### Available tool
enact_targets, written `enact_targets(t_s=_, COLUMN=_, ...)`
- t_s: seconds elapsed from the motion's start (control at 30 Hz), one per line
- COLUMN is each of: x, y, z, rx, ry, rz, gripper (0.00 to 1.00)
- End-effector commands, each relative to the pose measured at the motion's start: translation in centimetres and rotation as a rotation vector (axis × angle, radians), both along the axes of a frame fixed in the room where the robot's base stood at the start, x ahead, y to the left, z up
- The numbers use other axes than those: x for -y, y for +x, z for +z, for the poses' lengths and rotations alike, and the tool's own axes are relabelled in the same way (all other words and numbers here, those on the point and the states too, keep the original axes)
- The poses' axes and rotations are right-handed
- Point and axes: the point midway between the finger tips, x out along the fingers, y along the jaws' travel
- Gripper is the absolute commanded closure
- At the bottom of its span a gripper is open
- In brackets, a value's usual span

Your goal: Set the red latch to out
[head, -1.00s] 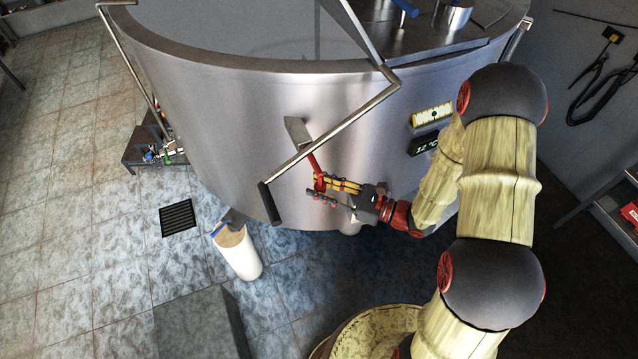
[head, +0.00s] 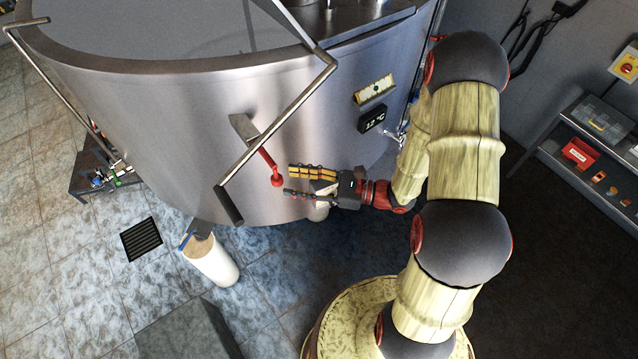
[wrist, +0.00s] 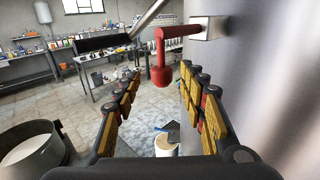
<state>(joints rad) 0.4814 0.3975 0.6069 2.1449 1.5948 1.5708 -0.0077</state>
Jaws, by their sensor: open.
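The red latch (head: 269,166) is a red lever on a metal bracket (head: 243,127) on the side of the steel tank (head: 190,110). In the head view it slants down and to the right, ending in a red knob. My gripper (head: 288,182) is open and empty just right of the knob, with its fingers pointing left toward it. In the wrist view the latch (wrist: 163,60) shows ahead between the open fingers of my gripper (wrist: 158,100), with its knob hanging down. The knob appears apart from the fingers.
A grey bar with a dark grip (head: 228,205) crosses in front of the latch bracket. A display (head: 373,119) is on the tank at right. A white cylindrical container (head: 211,262) and a grey block (head: 187,335) stand on the floor below. A shelf (head: 590,150) is at far right.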

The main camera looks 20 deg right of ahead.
Motion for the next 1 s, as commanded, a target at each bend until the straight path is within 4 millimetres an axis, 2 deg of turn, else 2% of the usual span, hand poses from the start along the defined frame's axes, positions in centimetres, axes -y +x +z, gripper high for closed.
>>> enact_targets(t_s=0.03, x=1.0, y=-0.3, z=0.0, rx=0.0, ry=0.0, rz=-0.006, gripper=0.58)
enact_targets(t_s=0.2, x=3.3, y=-1.7, z=0.0, rx=-0.001, ry=0.0, rz=-0.005, gripper=0.58)
enact_targets(t_s=0.4, x=5.2, y=-2.8, z=-0.1, rx=-0.002, ry=0.001, rz=-0.003, gripper=0.58)
enact_targets(t_s=0.6, x=5.8, y=-3.2, z=-0.1, rx=-0.002, ry=0.001, rz=0.0, gripper=0.58)
enact_targets(t_s=1.0, x=5.9, y=-3.3, z=-0.1, rx=-0.002, ry=0.001, rz=0.0, gripper=0.58)
